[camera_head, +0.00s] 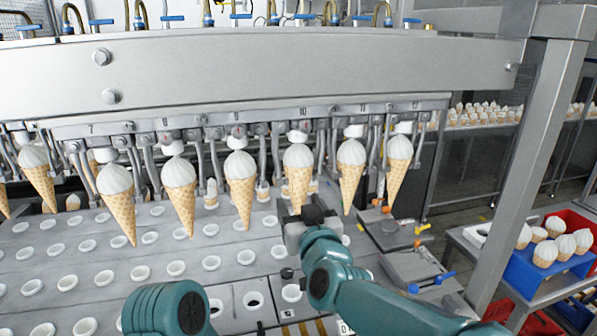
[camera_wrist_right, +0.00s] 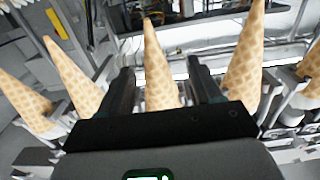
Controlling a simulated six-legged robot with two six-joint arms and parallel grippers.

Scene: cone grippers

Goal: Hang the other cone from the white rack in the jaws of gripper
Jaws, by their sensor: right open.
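A row of cones with white swirled tops hangs tip-down from the numbered jaws of the machine. My right gripper (camera_head: 312,208) is open at the lower end of the cone (camera_head: 298,175) under number 10. In the right wrist view, that cone (camera_wrist_right: 157,75) stands between the two open fingers (camera_wrist_right: 162,88); whether they touch it cannot be told. Other cones (camera_wrist_right: 70,75) hang on either side. A white holder with a round hole (camera_head: 480,232), perhaps the white rack, lies at the right. My left gripper is not in view.
Below the cones, a metal plate (camera_head: 85,256) carries rows of white-rimmed holes. At the right stand a blue bin (camera_head: 522,268) with several cones and a red bin (camera_head: 576,226). More cones fill a back shelf (camera_head: 478,124).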

